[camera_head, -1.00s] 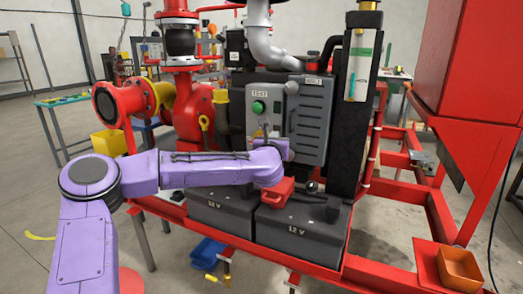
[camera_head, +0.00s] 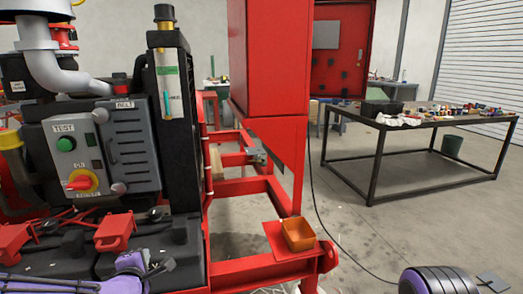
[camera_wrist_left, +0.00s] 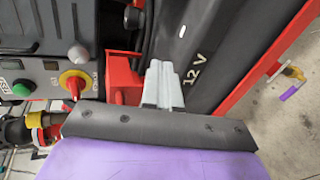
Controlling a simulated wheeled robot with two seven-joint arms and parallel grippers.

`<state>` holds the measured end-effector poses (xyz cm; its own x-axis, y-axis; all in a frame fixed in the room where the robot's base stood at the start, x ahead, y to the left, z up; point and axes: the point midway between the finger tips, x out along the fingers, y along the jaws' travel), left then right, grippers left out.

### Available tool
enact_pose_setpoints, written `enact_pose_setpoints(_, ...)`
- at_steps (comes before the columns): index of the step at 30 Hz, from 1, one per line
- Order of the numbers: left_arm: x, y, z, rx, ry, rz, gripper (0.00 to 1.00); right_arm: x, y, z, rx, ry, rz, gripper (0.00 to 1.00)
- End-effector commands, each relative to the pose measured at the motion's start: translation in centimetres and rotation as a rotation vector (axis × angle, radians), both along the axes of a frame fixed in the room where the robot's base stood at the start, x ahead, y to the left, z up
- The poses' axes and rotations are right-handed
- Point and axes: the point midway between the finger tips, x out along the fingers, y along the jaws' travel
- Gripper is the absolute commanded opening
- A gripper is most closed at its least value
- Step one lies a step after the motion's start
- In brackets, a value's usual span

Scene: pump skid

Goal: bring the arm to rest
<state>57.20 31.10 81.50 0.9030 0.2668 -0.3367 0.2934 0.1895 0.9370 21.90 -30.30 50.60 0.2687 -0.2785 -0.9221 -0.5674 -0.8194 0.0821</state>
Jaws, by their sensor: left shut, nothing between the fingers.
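My left gripper (camera_head: 156,267) is low at the left of the head view, in front of the black batteries. Only part of it and a bit of purple arm show there. In the left wrist view its pale fingers (camera_wrist_left: 162,85) are together and empty. They are beside a red terminal cover (camera_wrist_left: 120,78) and over a black battery (camera_wrist_left: 205,65) marked 12 V; I cannot tell whether they touch. A purple and black part of my own body (camera_head: 436,281) shows at the lower right. My right gripper is not seen.
The control box has a red and yellow rotary switch (camera_head: 81,183) and a green button (camera_head: 66,144). The red skid frame (camera_head: 240,271) carries an orange bin (camera_head: 298,235). A black table (camera_head: 425,128) with small items stands right. Open floor lies between.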

Motion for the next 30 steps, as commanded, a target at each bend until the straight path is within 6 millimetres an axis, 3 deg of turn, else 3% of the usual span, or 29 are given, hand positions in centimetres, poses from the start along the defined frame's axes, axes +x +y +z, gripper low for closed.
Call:
enact_pose_setpoints(1,-1.8,-1.2,-3.3,0.117,0.119,-0.072,0.00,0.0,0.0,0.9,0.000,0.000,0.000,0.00)
enact_pose_setpoints(5,-8.2,-3.0,-11.8,0.402,0.417,-0.284,0.00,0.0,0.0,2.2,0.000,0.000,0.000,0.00)
enact_pose_setpoints(9,-18.4,-3.0,-19.1,0.663,0.744,-0.546,0.00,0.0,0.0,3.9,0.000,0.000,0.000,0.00)
enact_pose_setpoints(12,-25.8,-2.1,-22.1,0.776,0.938,-0.704,0.00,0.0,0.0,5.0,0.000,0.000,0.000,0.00)
enact_pose_setpoints(16,-32.6,-1.0,-23.7,0.859,1.098,-0.850,0.00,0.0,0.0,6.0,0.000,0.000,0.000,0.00)
enact_pose_setpoints(20,-35.3,-1.0,-24.5,0.868,1.150,-0.908,0.00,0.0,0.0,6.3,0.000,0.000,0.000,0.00)
enact_pose_setpoints(30,-35.3,-1.1,-24.7,0.861,1.151,-0.905,0.00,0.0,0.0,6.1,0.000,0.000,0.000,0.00)
